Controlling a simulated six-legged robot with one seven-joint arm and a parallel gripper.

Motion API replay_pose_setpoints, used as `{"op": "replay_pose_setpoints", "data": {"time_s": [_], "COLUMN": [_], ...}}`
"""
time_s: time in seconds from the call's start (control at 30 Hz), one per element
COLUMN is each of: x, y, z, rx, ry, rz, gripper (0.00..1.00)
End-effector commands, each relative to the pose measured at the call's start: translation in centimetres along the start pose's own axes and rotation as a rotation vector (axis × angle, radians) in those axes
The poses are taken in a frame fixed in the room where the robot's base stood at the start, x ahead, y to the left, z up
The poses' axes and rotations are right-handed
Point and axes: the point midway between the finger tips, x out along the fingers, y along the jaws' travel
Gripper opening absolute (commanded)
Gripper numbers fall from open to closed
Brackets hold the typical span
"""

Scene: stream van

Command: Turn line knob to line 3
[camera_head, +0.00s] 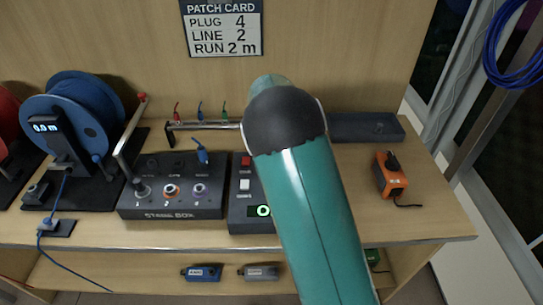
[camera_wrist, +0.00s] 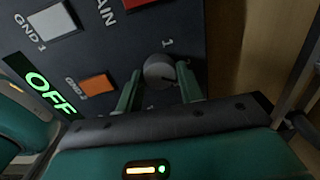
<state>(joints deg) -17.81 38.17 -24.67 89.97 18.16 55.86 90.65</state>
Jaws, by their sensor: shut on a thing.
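The line knob (camera_wrist: 159,70) is a small round grey knob on a dark panel in the wrist view. A white "1" is printed beside it; other marks near it are partly covered by my fingers. My gripper (camera_wrist: 161,86) has one green finger on each side of the knob and is shut on it. I cannot tell clearly which mark the knob points to. In the head view my arm covers the knob and my gripper. The control box (camera_head: 240,211) with the panel shows only its left part there.
The panel has a green "OFF" display (camera_wrist: 50,93), an orange GND 2 button (camera_wrist: 98,88) and a white GND 1 button (camera_wrist: 53,20). The patch card (camera_head: 223,28) reads plug 4, line 2, run 2 m. A stage box (camera_head: 170,214) stands left; an orange device (camera_head: 391,177) stands right.

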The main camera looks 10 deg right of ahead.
Motion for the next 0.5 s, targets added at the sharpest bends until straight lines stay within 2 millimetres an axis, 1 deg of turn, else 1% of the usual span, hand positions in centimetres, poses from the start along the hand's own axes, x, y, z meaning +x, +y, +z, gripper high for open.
{"op": "replay_pose_setpoints", "data": {"time_s": [0.3, 0.5], "x": [-0.03, -0.02], "y": [-0.02, -0.01], "z": [0.01, 0.01], "rx": [0.278, 0.403], "ry": [0.0, 0.0], "rz": [-0.001, -0.001], "gripper": [0.14, 0.14]}}
